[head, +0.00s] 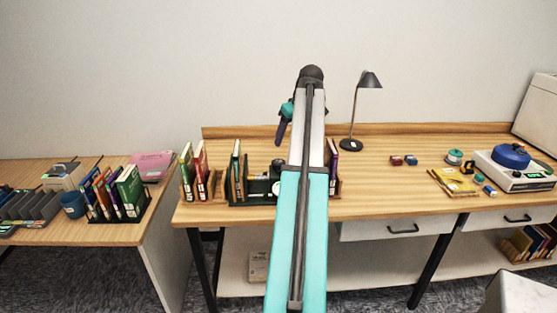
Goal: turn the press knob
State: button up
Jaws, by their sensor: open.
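My arm reaches up through the middle of the head view and hides part of the desk. At its far end, my gripper (282,133) shows as a small dark part to the left of the arm, above the back of the desk. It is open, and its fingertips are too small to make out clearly. No press knob can be identified with certainty. A dark device (262,184) among the books, left of my arm, is partly hidden by it. A round blue part (511,156) sits on a white device (516,174) at the far right, well away from my gripper.
Upright books stand in racks on both sides of my arm. A black lamp (369,80) stands right of it. Small blocks (403,160), a yellow tray (454,182) and spools lie farther right. A second table (130,233) at left holds books, a blue cup (73,204) and trays.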

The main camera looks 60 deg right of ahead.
aim_at(279, 162)
jog(key=shift+p+x, duration=1.6)
jog(key=shift+x, duration=5.05)
jog(key=shift+a, duration=0.1)
jog(key=shift+c, duration=0.3)
jog(key=c, duration=1)
